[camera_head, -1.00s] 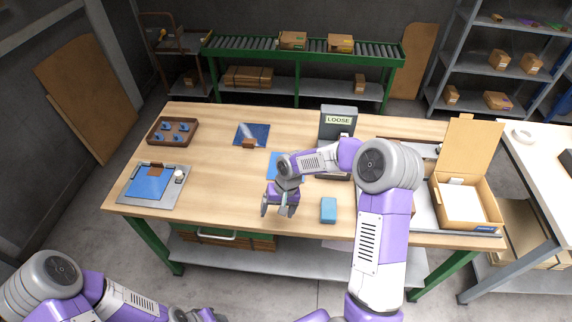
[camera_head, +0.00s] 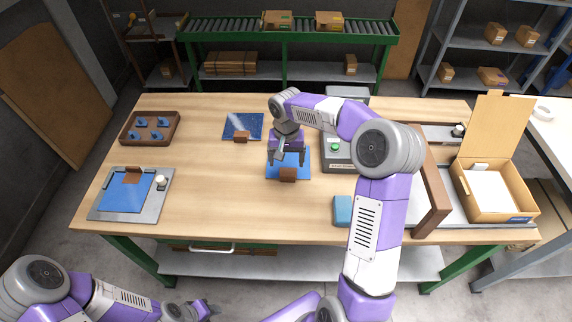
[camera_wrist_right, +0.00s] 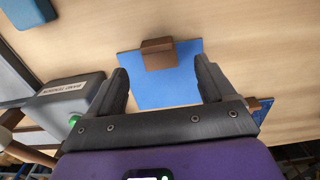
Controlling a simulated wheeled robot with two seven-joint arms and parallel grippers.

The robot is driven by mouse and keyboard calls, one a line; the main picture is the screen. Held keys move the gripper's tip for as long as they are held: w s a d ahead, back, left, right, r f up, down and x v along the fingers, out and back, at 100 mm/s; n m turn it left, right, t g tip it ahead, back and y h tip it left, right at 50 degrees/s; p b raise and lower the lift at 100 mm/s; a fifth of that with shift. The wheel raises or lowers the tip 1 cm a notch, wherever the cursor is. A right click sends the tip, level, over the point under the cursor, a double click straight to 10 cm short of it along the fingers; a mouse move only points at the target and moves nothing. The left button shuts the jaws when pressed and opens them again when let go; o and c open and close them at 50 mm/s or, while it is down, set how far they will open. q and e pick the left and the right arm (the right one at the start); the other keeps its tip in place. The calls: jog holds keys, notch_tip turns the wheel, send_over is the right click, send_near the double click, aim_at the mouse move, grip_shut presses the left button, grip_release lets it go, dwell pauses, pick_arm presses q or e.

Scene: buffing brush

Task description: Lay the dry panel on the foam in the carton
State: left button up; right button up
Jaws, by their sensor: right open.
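A plain blue panel (camera_head: 275,172) with a brown grip block (camera_head: 288,175) lies on the table's middle. My right gripper (camera_head: 287,160) is open above it; in the right wrist view the panel (camera_wrist_right: 168,88) shows between and beyond the fingers (camera_wrist_right: 162,75), with nothing held. A second, darker blue panel (camera_head: 240,122) with a pale streak lies behind to the left. A third blue panel (camera_head: 125,194) lies on a grey plate (camera_head: 159,204) at left. The open carton (camera_head: 512,213) at right has a white foam pad (camera_head: 490,188) inside. My left gripper (camera_head: 196,311) is partly visible at the bottom edge.
A grey box with a green button (camera_head: 336,160) stands just right of the middle panel. A light blue block (camera_head: 342,208) lies near the front edge. A brown bar (camera_head: 432,205) stands between my right arm and the carton. A brown tray (camera_head: 150,140) is at back left.

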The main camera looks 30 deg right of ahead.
aim_at(288, 175)
jog(key=shift+s+f, duration=0.2)
jog(key=shift+f, duration=0.75)
jog(key=f+b, duration=0.2)
jog(key=f, duration=0.3)
jog(key=shift+d, duration=0.2)
jog(key=shift+r, duration=0.2)
jog(key=c, duration=1.3)
